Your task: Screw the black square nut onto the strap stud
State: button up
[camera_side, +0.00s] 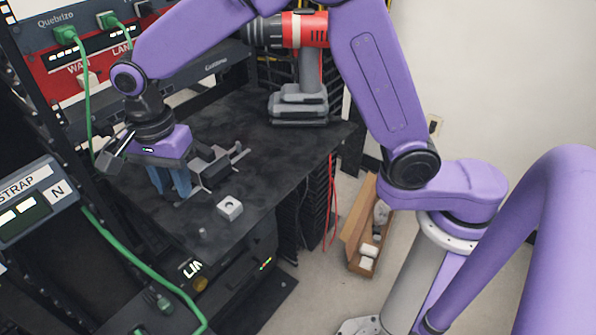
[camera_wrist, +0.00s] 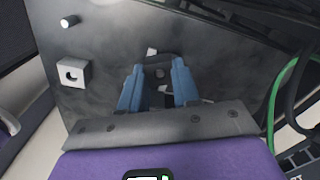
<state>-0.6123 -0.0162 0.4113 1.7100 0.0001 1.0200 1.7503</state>
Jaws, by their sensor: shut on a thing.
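My gripper (camera_wrist: 158,88) has blue fingers, pointing down over the dark shelf in the side view (camera_side: 170,182). It is shut on the black square nut (camera_wrist: 159,73), a dark block with a round hole, between the fingertips in the wrist view. In the side view the fingers hide the nut. A short pale upright stud (camera_wrist: 69,21) stands on the shelf, also in the side view (camera_side: 203,233), apart from my gripper. No label beside it is readable, so I cannot tell whether it is the strap stud.
The light grey block also shows in the side view (camera_side: 230,207). A grey pronged fixture (camera_side: 215,165) is close beside my gripper. A red and grey drill (camera_side: 300,75) stands at the shelf's back. Green cables (camera_side: 140,265) hang at the left by a STRAP panel (camera_side: 35,200).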

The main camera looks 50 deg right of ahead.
jog(key=m, duration=0.5)
jog(key=shift+m, duration=0.4)
jog(key=o, duration=0.7)
jog(key=shift+r, duration=0.1)
jog(key=shift+r, duration=1.5)
jog(key=o, duration=0.6)
jog(key=shift+c, duration=0.2)
jog(key=c, duration=0.4)
jog(key=shift+c, duration=0.2)
